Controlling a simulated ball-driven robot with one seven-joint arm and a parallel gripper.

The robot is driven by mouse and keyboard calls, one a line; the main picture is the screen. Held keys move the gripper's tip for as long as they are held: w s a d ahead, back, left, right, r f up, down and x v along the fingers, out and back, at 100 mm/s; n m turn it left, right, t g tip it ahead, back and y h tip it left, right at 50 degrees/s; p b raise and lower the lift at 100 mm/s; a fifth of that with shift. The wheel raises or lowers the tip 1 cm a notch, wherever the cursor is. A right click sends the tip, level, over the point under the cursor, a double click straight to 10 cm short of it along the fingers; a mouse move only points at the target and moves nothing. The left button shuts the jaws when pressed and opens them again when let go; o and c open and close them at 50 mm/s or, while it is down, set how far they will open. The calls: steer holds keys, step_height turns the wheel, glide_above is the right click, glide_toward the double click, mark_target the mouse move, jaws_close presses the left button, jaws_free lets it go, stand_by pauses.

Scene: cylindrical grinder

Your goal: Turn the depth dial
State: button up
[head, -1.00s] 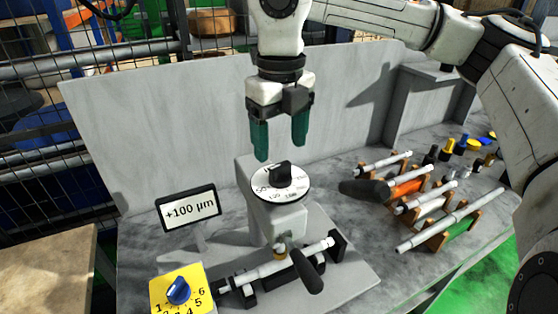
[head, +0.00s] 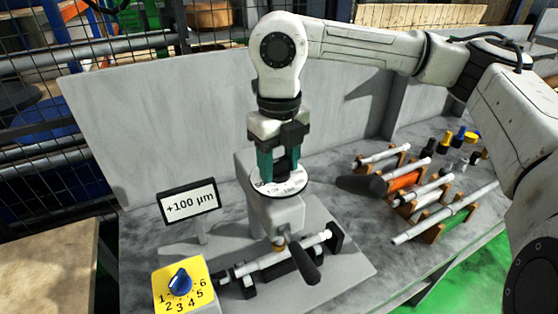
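The depth dial (head: 262,187) is a white round disc with black markings on top of a grey post. It has a black knob at its centre, now mostly hidden. My gripper (head: 279,167) points straight down over the dial, its two green fingers on either side of the knob. Whether the fingers press on the knob or stand just clear of it, I cannot tell. The display (head: 189,203) left of the dial reads +100 µm.
A yellow box (head: 186,286) with a blue numbered selector stands at front left. A shaft (head: 270,261) with a black-handled lever lies below the dial. Several rods (head: 440,215) rest on wooden holders at right. A grey panel (head: 180,110) stands behind.

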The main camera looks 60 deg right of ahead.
steer(key=c, duration=0.6)
steer(key=shift+f+n+b, duration=0.15)
steer(key=shift+n+b, duration=0.15)
steer(key=shift+b, duration=0.35)
steer(key=shift+f+n+b, duration=0.1)
steer(key=shift+n+b, duration=0.2)
steer(key=shift+b, duration=0.1)
steer(key=n+b, duration=0.2)
steer(key=shift+b, duration=0.35)
steer(key=shift+r+n+b, duration=0.2)
steer(key=shift+n+b, duration=1.45)
steer(key=shift+n, duration=0.65)
steer(key=o, duration=1)
